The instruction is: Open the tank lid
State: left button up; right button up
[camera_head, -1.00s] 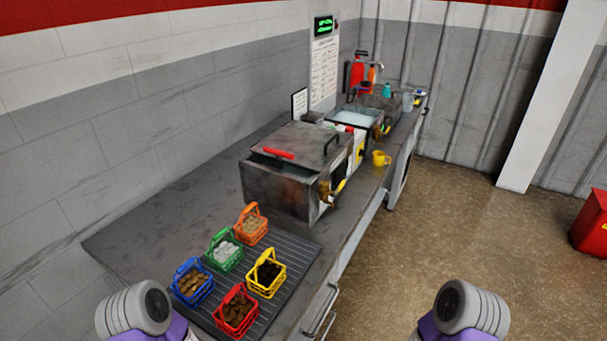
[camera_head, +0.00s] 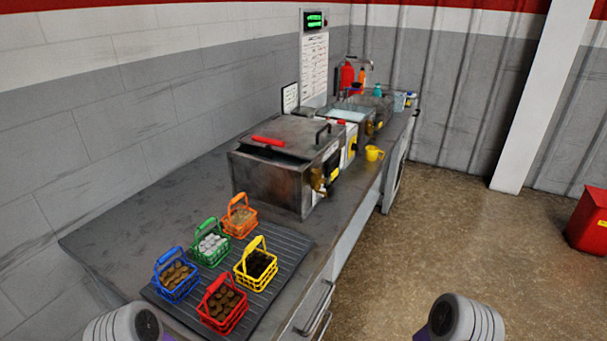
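The tank (camera_head: 268,184) is a dark, box-shaped metal vessel standing on the long grey counter. Its flat lid (camera_head: 305,129) covers most of the top. A red handle (camera_head: 268,141) lies at the left side of the top and a black handle (camera_head: 322,131) stands at the right side. A dark gap shows beneath the lid's near edge. Only rounded grey parts of my two arms show at the bottom edge, left and right, well short of the tank. Neither gripper is in view.
Several wire baskets, including a red one (camera_head: 222,306) and a yellow one (camera_head: 256,264), stand on a ribbed mat (camera_head: 283,285) before the tank. Floor right of the counter (camera_head: 120,228) is clear up to a red bin (camera_head: 590,225).

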aim_at(305, 138)
jog(key=k, duration=0.5)
jog(key=z, duration=2)
jog(key=i, duration=1.7)
jog(key=u, duration=3.1)
jog(key=i, duration=0.5)
jog(key=z, duration=0.1)
